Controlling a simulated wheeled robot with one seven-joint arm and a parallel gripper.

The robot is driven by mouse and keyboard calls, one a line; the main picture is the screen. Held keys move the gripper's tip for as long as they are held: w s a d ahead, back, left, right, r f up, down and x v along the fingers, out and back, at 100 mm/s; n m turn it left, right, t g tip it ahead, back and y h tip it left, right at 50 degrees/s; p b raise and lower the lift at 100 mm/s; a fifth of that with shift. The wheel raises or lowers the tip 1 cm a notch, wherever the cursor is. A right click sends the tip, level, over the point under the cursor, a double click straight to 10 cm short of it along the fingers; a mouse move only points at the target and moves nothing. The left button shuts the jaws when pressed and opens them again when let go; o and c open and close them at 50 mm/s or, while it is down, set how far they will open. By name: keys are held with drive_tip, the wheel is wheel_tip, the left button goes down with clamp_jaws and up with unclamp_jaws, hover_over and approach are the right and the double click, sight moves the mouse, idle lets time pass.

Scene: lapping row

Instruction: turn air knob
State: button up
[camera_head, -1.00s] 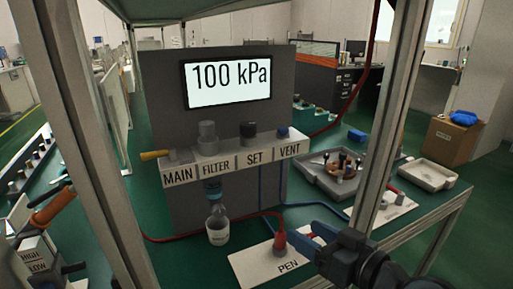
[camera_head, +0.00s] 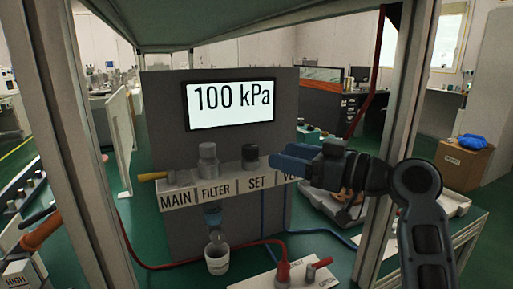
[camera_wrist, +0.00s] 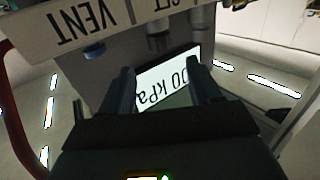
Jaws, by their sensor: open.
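The air panel (camera_head: 165,90) stands upright, and its display (camera_head: 230,104) reads 100 kPa. On its shelf, a dark knob (camera_head: 250,156) stands above the SET label (camera_head: 257,182). My gripper (camera_head: 280,158) is open and empty, with its blue fingers just right of this knob and pointing left toward it; contact cannot be told. In the wrist view, which is upside down, the fingers (camera_wrist: 160,70) spread apart below the dark SET knob (camera_wrist: 159,42).
A yellow-handled MAIN valve (camera_head: 153,177) and a grey FILTER fitting (camera_head: 208,158) share the shelf. Metal posts (camera_head: 407,85) flank the panel. A cardboard box (camera_head: 462,165) stands at the right.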

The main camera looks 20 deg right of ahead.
sight(255, 149)
drive_tip(key=x, duration=0.8)
drive_tip(key=shift+p, duration=0.3)
drive_tip(key=shift+c, duration=0.4)
drive_tip(key=c, duration=1)
drive_tip(key=shift+o, duration=0.2)
drive_tip(key=m+h+p, duration=0.1)
drive_tip(key=m+t+h+p, duration=0.1)
drive_tip(key=h, duration=0.1)
drive_tip(key=m+t+h+p, duration=0.1)
drive_tip(key=shift+s+a+r+h, duration=0.1)
drive_tip(key=shift+a+r+h, duration=0.15)
drive_tip(key=shift+a+h, duration=0.05)
drive_tip(key=shift+f+m+t+h+p, duration=0.1)
drive_tip(key=shift+m+t+h+p, duration=0.3)
drive_tip(key=shift+m+h+p, duration=0.65)
drive_tip(key=shift+f, duration=0.1)
